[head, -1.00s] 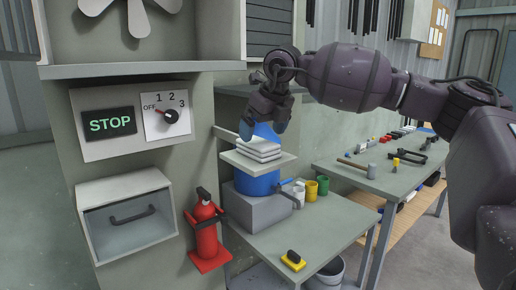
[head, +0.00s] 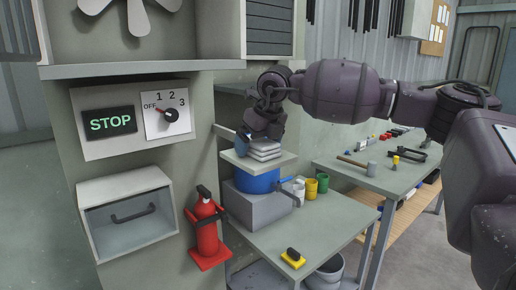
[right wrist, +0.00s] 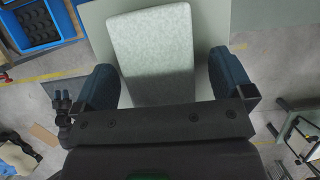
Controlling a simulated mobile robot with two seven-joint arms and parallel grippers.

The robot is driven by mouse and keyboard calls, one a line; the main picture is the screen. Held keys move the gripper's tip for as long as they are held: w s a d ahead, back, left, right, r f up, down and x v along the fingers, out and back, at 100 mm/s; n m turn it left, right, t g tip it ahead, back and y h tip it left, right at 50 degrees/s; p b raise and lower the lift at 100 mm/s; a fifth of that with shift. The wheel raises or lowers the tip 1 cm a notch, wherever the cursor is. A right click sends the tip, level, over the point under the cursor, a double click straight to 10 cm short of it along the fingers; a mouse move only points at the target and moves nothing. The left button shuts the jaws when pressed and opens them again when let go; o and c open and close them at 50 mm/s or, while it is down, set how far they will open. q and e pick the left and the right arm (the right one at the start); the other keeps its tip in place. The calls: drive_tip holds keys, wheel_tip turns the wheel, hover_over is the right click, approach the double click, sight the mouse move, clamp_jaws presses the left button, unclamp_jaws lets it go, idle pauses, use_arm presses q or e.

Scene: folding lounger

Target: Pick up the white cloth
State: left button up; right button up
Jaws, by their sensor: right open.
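The white cloth (head: 265,150) lies as a folded stack on a small square shelf above a blue drum. In the right wrist view the cloth (right wrist: 152,50) is a pale rectangle between my two dark blue fingers. My right gripper (head: 260,137) is open, just above the stack in the head view, and hides part of it. In the right wrist view my right gripper (right wrist: 162,80) has one finger on each side of the cloth, with visible gaps. Contact cannot be made out. My left gripper is not in view.
The blue drum (head: 257,181) stands on a grey box (head: 257,208) under the shelf (head: 235,158). Several cups, including a yellow one (head: 311,190), stand beside it. A red extinguisher (head: 206,230) is at the left. A tool bench (head: 345,172) is at the right.

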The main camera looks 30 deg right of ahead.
sight(259, 141)
drive_tip(key=shift+f, duration=0.1)
drive_tip(key=shift+c, duration=0.8)
drive_tip(key=c, duration=0.8)
drive_tip(key=shift+r, duration=0.3)
drive_tip(key=shift+c, duration=0.2)
wheel_tip(259, 141, up, 3)
drive_tip(key=shift+f, duration=0.1)
drive_tip(key=shift+s+r, duration=0.2)
drive_tip(key=shift+s, duration=0.05)
drive_tip(key=s+d+b, duration=0.1)
drive_tip(key=s+b, duration=0.2)
drive_tip(key=s, duration=1.4)
drive_tip(key=shift+s+d, duration=0.15)
drive_tip(key=shift+s, duration=0.1)
